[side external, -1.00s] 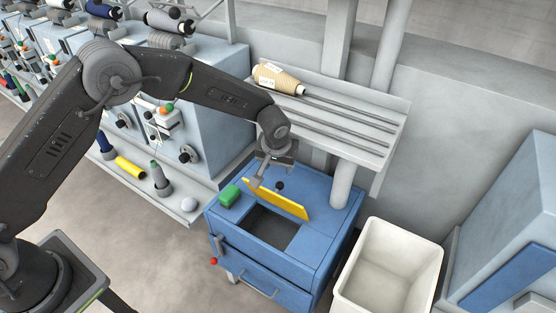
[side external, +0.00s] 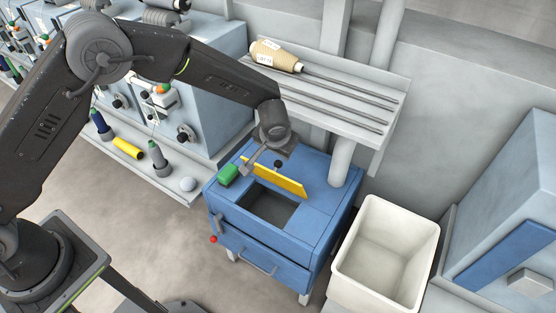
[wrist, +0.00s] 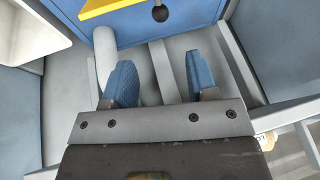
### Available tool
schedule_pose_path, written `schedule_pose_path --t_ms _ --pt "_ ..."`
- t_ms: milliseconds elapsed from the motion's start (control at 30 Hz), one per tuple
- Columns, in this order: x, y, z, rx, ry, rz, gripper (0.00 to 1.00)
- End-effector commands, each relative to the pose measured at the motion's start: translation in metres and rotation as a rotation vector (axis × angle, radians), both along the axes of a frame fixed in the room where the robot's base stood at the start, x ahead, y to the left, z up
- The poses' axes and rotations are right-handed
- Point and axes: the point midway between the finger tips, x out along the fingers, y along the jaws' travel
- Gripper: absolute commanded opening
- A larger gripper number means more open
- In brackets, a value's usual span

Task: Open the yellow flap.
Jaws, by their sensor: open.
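The yellow flap (side external: 274,178) stands raised at the back edge of a dark square opening (side external: 267,208) in the top of the blue cabinet (side external: 318,215). A dark round knob (side external: 278,164) shows just behind the flap. My gripper (side external: 264,163) is open and empty, above the cabinet top behind the flap. In the wrist view the two blue fingertips of my gripper (wrist: 160,75) are apart with nothing between them. The flap's yellow edge (wrist: 105,6) and the knob (wrist: 160,13) lie beyond the fingertips at the top of that view.
A white bin (side external: 388,255) stands to the right. A rack (side external: 345,110) with a yarn cone (side external: 275,56) is above and behind. A grey post (side external: 344,160) rises at the cabinet's back right.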

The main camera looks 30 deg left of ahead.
Motion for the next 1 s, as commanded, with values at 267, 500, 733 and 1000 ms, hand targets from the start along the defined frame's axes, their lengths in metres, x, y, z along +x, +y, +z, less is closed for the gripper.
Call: schedule_pose_path --t_ms 267,500,733,1000 --pt "0.019 0.011 -0.050 -0.001 0.004 0.003 0.53" --pt "0.036 0.020 -0.091 -0.002 0.002 0.003 0.53" --pt "0.046 0.025 -0.112 -0.003 0.002 0.003 0.53" --pt "0.047 0.025 -0.116 -0.003 0.001 0.002 0.53"
